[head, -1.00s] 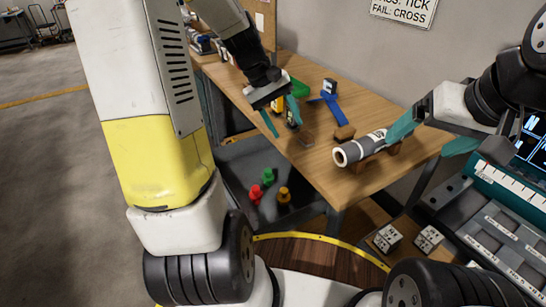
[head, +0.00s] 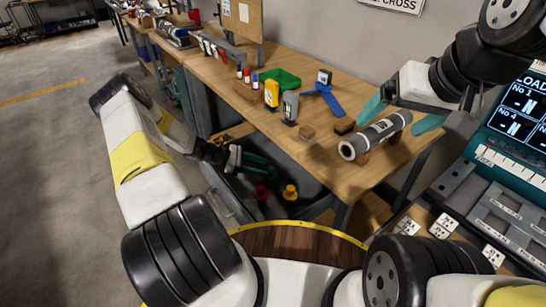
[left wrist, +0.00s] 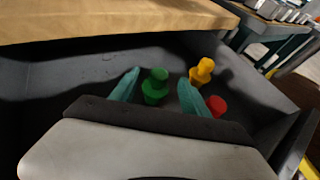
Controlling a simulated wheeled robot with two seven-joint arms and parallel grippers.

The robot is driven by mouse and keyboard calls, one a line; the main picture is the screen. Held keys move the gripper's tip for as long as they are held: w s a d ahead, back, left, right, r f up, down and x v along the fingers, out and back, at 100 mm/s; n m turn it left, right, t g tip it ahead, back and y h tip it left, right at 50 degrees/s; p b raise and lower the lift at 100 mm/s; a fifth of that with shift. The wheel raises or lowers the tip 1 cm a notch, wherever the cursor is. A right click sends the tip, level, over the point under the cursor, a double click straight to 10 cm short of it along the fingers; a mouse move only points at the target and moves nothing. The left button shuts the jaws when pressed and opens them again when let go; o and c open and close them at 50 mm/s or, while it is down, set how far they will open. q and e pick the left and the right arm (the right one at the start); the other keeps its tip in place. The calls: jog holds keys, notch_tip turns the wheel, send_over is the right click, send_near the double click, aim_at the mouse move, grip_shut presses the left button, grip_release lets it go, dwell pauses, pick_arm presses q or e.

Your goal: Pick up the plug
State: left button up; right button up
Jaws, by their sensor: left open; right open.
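Three plugs stand in the dark open bin (head: 235,190) below the table: a green plug (left wrist: 156,88), a red plug (head: 261,192) and a yellow-orange plug (head: 290,192). My left gripper (head: 258,163) is open and reaches down into the bin. In the left wrist view (left wrist: 160,80) its two fingers stand either side of the green plug, with no clear contact. The yellow plug (left wrist: 202,70) and red plug (left wrist: 216,105) are to the right there. In the head view the gripper largely hides the green plug. My right gripper (head: 400,115) is open at the grey roll (head: 375,136).
The grey roll lies on wooden supports on the table (head: 325,160). A yellow device (head: 272,93), a grey meter (head: 290,107), a green piece (head: 282,78) and a blue stand (head: 325,95) are behind it. The table edge (left wrist: 100,22) overhangs the bin's far side.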

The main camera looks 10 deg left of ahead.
aim_at(271, 176)
pick_arm(q)
jog(key=x, duration=0.7)
jog(key=shift+w+d+f, duration=0.2)
jog(key=shift+f, duration=0.25)
jog(key=shift+c, duration=0.4)
grip_shut()
